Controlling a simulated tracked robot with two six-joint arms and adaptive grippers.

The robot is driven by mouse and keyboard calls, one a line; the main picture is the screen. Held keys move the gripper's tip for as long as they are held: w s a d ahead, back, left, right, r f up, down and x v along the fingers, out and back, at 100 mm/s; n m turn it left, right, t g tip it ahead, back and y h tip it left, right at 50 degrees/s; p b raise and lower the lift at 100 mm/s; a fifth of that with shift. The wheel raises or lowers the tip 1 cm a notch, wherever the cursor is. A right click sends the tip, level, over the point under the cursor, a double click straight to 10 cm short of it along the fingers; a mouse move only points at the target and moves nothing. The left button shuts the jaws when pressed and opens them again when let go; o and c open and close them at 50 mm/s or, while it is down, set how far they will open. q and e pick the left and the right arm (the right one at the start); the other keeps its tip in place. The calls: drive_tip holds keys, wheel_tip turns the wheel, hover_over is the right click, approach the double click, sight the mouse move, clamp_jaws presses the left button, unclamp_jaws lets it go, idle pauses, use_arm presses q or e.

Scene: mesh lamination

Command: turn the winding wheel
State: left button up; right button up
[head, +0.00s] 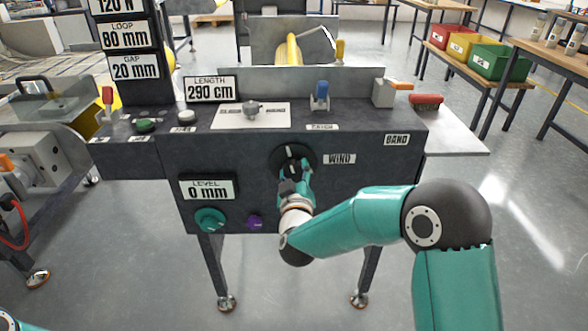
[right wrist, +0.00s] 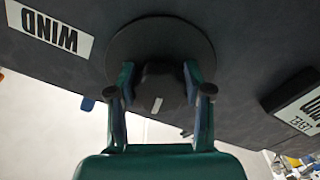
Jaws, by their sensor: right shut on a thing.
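The winding wheel (head: 292,158) is a dark round disc with a knob on the front panel, left of the WIND label (head: 339,159). My right gripper (head: 293,178) reaches it from below, and its fingers are shut on the wheel's knob. In the right wrist view the dark knob (right wrist: 160,88), with a pale mark, sits between the two fingers of the gripper (right wrist: 158,85), in front of the disc (right wrist: 160,40). Only a sliver of my left arm shows at the lower left of the head view; its gripper is not visible.
The LEVEL display (head: 208,188) reads 0 mm, above a teal knob (head: 210,220) and a purple knob (head: 254,222). Open floor lies below the panel.

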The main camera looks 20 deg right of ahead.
drive_tip(key=n+p, duration=0.1)
drive_tip(key=n, duration=0.3)
drive_tip(key=shift+n+p, duration=0.35)
drive_tip(key=shift+n, duration=0.05)
drive_tip(key=n+p, duration=0.1)
drive_tip(key=n, duration=0.3)
drive_tip(key=shift+n, duration=0.3)
drive_tip(key=o, duration=1)
drive_tip(key=shift+o, duration=0.9)
drive_tip(key=shift+r, duration=0.1)
drive_tip(key=shift+d, duration=0.1)
drive_tip(key=shift+s, duration=0.1)
